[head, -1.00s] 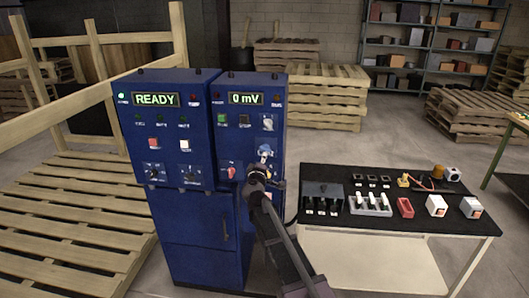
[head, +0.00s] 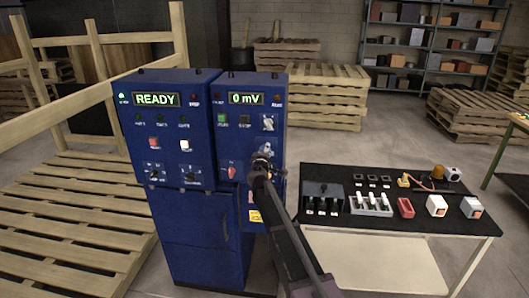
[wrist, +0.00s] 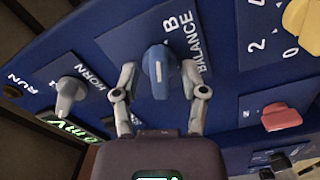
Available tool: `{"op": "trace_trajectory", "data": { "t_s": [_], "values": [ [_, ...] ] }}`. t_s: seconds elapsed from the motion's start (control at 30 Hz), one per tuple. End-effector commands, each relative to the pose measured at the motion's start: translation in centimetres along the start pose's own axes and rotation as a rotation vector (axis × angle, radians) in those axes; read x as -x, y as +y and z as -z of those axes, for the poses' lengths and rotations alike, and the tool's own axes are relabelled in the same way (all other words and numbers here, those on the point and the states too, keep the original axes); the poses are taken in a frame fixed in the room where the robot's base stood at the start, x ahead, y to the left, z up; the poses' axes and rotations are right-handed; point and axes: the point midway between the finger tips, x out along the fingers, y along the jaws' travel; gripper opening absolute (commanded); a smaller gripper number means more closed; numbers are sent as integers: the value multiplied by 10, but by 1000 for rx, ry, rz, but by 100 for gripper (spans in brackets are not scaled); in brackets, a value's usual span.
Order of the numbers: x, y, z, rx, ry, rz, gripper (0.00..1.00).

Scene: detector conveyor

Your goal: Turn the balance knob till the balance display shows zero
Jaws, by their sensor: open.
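My gripper (wrist: 160,82) is open, with one finger on each side of the knob and visible gaps between. In the head view my gripper (head: 261,160) is at the right cabinet's front and covers part of the knob. The balance display (head: 246,99) reads 0 mV in green. It is partly cut off in the wrist view (wrist: 72,128).
A grey HORN switch (wrist: 68,96) and a red knob (wrist: 280,117) flank the balance knob. The left cabinet's display (head: 156,99) reads READY. A black-topped table (head: 330,174) with small parts stands at the right. Pallets (head: 70,205) lie at the left.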

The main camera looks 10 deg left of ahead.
Motion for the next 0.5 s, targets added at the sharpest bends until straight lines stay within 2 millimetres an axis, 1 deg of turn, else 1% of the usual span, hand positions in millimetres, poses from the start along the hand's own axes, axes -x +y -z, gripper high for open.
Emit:
{"op": "trace_trajectory", "data": {
  "t_s": [0.03, 0.07, 0.1, 0.17, 0.2, 0.5],
  "values": [
    [0, 0, 0, 0, 0, 0, 50],
    [0, 0, 0, 0, 0, 0, 41],
    [0, 0, 0, 0, 0, 0, 29],
    [0, 0, 0, 0, 0, 0, 11],
    [0, 0, 0, 0, 0, 0, 0],
    [-1, 0, 0, 11, -1, -1, 0]
  ]
}}
